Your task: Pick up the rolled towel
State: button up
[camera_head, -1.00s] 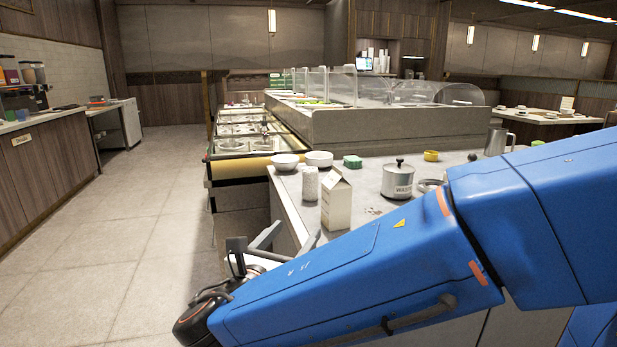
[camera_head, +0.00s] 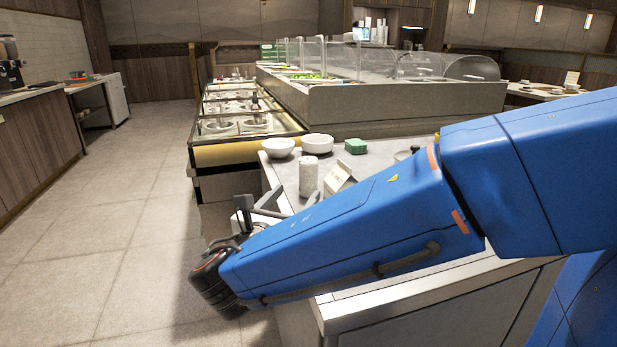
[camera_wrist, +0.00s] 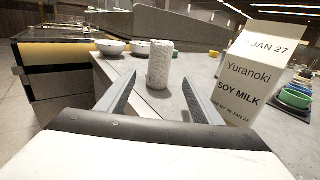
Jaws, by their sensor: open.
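The rolled towel (camera_head: 308,174) is a white, textured cylinder standing upright near the counter's left edge. In the wrist view the towel (camera_wrist: 160,64) stands in the middle, beyond my open fingers. My gripper (camera_wrist: 158,80) is open and empty, with one finger to each side of the towel's line. In the head view my gripper (camera_head: 298,194) is at the counter's left edge, partly hidden by my blue arm. I cannot tell exactly how far the fingertips are from the towel.
A soy milk carton (camera_wrist: 249,72) stands close on the right of my right finger. White bowls (camera_head: 278,148) and a green block (camera_head: 356,146) are behind the towel. The counter (camera_wrist: 173,102) is bare just around the towel. Floor (camera_head: 120,225) is clear on the left.

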aim_at(306, 183)
jog(key=x, duration=0.8)
jog(key=shift+w+d, duration=0.1)
jog(key=shift+w, duration=0.15)
jog(key=shift+r+x, duration=0.15)
jog(key=shift+x, duration=1.15)
jog(key=shift+r+x, duration=0.1)
jog(key=shift+x, duration=1.25)
jog(key=shift+c, duration=0.7)
jog(key=c, duration=1)
